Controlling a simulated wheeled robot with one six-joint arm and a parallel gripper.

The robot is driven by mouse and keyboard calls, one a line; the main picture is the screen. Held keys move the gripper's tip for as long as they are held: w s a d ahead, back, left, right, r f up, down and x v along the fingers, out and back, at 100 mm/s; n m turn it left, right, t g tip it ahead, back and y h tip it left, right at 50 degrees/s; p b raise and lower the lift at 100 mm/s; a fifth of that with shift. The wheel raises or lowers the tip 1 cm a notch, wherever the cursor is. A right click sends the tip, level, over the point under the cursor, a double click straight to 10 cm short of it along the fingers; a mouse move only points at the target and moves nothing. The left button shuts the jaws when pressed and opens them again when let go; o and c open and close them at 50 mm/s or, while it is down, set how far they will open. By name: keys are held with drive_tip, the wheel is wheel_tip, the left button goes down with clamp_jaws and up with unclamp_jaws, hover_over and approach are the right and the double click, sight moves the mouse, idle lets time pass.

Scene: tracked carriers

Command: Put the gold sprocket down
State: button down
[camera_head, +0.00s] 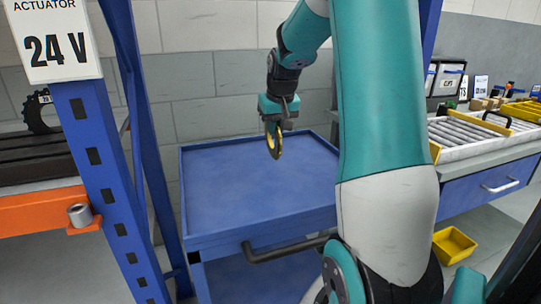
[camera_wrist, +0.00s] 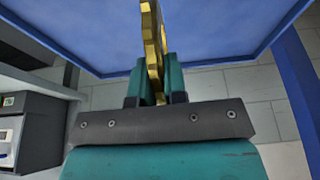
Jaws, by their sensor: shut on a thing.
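My gripper (camera_head: 274,124) is shut on the gold sprocket (camera_head: 274,141). The sprocket hangs on edge below the fingers, above a blue cart top (camera_head: 220,222) and apart from it as far as I can tell. In the wrist view, the toothed sprocket (camera_wrist: 153,45) stands between the two teal fingers of my gripper (camera_wrist: 154,82), with the blue cart top (camera_wrist: 90,25) behind it. The sprocket's upper part is hidden by the fingers.
The blue cart top is empty where visible, with a raised rim and a dark handle (camera_head: 280,250). A shelf with a dark sprocket (camera_head: 40,116) stands left. A roller conveyor (camera_head: 470,138) and a yellow bin (camera_head: 453,246) are right.

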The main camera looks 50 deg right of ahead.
wheel_tip(320, 180, down, 6)
drive_tip(key=shift+r+b, duration=0.15)
drive_tip(key=shift+b, duration=0.3)
drive_tip(key=shift+f, duration=0.2)
drive_tip(key=c, duration=1.2)
unclamp_jaws()
drive_tip(key=shift+o, duration=0.2)
drive_tip(key=shift+r, duration=0.1)
